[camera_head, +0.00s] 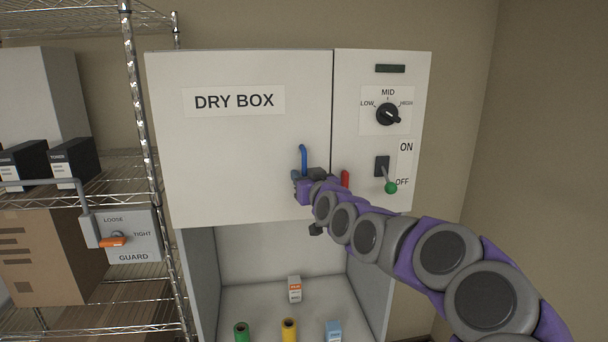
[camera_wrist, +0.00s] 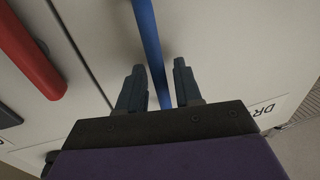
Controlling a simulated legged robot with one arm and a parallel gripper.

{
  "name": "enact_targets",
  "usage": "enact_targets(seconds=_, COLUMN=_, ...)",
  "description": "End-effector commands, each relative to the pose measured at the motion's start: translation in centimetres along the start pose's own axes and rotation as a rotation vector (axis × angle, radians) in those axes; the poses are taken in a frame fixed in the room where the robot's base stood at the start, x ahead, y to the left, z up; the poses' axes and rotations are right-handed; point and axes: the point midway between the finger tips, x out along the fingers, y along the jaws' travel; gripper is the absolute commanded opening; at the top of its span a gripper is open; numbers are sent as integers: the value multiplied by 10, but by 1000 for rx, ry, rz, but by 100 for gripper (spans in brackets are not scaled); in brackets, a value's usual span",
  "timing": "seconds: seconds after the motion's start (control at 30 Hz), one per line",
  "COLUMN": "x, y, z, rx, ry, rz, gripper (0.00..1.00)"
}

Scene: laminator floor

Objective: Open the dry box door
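The dry box door (camera_head: 240,150) is a white panel labelled DRY BOX, and it looks shut, flush with the panel on its right. A blue bar handle (camera_head: 303,158) stands near its lower right edge. My gripper (camera_head: 300,178) is at the lower part of this handle, partly hidden by its own wrist in the head view. In the wrist view, the two dark fingers (camera_wrist: 158,75) are open on either side of the blue handle (camera_wrist: 148,35), with gaps visible on both sides.
A red handle (camera_head: 345,178) is just right of the door seam; it also shows in the wrist view (camera_wrist: 30,50). The right panel has a dial (camera_head: 387,114) and a green-tipped switch (camera_head: 390,187). An open bay below holds small items. A wire rack (camera_head: 140,100) stands left.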

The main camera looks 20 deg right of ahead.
Motion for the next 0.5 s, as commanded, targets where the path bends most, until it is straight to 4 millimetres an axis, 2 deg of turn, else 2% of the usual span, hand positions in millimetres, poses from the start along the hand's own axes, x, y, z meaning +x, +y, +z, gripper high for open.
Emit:
enact_targets(seconds=0.37, x=4, y=0, z=0, rx=-1, ry=0, rz=0, gripper=33)
enact_targets(seconds=0.5, x=4, y=0, z=0, rx=-1, ry=0, rz=1, gripper=20)
